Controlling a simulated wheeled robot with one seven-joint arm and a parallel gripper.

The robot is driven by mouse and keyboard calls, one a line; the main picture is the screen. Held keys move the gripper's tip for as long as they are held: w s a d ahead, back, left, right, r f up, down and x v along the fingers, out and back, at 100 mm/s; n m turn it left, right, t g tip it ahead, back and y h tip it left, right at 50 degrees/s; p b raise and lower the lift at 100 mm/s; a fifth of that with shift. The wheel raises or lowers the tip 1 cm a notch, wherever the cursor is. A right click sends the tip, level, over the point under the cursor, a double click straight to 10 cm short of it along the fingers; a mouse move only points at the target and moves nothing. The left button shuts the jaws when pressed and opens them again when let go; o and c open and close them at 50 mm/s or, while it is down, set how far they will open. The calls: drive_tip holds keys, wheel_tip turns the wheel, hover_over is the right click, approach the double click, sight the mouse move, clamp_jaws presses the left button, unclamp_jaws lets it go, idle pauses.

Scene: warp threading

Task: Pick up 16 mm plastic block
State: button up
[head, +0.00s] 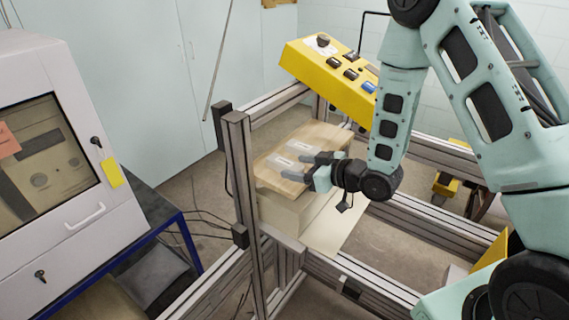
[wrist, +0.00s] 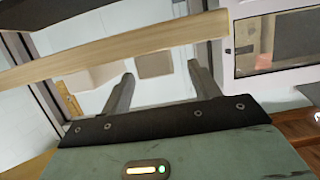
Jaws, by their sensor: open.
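I cannot identify the 16 mm plastic block for certain. Two pale, flat rectangular pieces with light tops, one farther (head: 299,146) and one nearer (head: 283,162), lie on a wooden board (head: 325,136) in the head view. They may be blocks or labels. My gripper (head: 304,168) is over the right part of the board, fingers apart, with nothing visible between them. In the wrist view my gripper (wrist: 162,75) is open. A wooden strip (wrist: 120,48) crosses beyond the fingers, and two pale blocky shapes, left (wrist: 92,76) and middle (wrist: 154,64), show below it.
The board rests on a pale box (head: 285,212) within an aluminium frame (head: 240,165). A yellow control box (head: 325,72) stands behind. A grey cabinet with a window (head: 60,200) is at left. The frame's upright post stands close left of the board.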

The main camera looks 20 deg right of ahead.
sight(292, 165)
drive_tip(key=p+x, duration=0.3)
drive_tip(key=x, duration=0.1)
drive_tip(key=shift+w+a+r, duration=0.1)
drive_tip(key=shift+w, duration=0.25)
drive_tip(key=shift+w+a, duration=0.1)
drive_tip(key=shift+w, duration=0.1)
drive_tip(key=c, duration=1.1)
